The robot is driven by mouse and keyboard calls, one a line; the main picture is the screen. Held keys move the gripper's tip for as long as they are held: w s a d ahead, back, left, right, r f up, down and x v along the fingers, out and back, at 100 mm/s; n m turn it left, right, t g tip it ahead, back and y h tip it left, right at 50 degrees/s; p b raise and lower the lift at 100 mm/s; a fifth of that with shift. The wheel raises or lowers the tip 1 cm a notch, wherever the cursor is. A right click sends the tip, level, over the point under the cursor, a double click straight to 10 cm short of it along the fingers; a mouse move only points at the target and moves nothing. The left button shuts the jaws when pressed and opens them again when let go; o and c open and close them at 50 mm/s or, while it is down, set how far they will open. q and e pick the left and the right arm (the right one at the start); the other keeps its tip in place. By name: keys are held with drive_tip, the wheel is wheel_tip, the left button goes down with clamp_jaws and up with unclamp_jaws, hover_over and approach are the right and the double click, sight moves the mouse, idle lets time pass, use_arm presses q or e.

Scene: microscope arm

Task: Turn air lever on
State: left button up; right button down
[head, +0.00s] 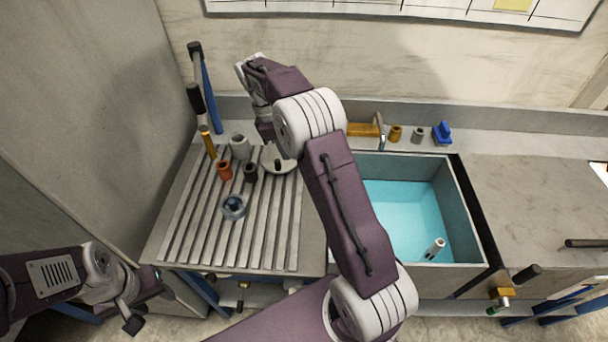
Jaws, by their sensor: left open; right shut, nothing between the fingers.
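I cannot tell for certain which fitting is the air lever. A black-handled lever with an orange body and green tip (502,293) sticks out at the front right of the bench. Dark-handled levers on blue parts (197,95) stand at the back left by the wall. My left gripper (148,300) is open and empty at the lower left, in front of the bench, apart from all of these. My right arm reaches up across the middle. My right gripper (266,128) is shut and empty above the back of the slatted rack, partly hidden by my own arm.
The slatted rack (190,232) holds several small cups and a blue-centred round piece (233,207). A sink with blue water (405,215) lies right of it, with a white cylinder (435,248) inside. Small items line the back ledge. The right worktop (530,210) is mostly clear.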

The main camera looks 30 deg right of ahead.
drive_tip(key=x, duration=0.9)
drive_tip(key=shift+d+f, duration=0.1)
drive_tip(key=shift+f, duration=0.25)
drive_tip(key=d, duration=0.1)
drive_tip(key=s+d+p, duration=0.1)
drive_tip(key=shift+s+d+f, duration=0.3)
drive_tip(key=shift+d+f, duration=0.05)
drive_tip(key=shift+f, duration=0.05)
drive_tip(key=shift+s+d+f, duration=0.1)
drive_tip(key=shift+s+d, duration=0.15)
drive_tip(key=shift+d, duration=0.1)
drive_tip(key=shift+p, duration=0.3)
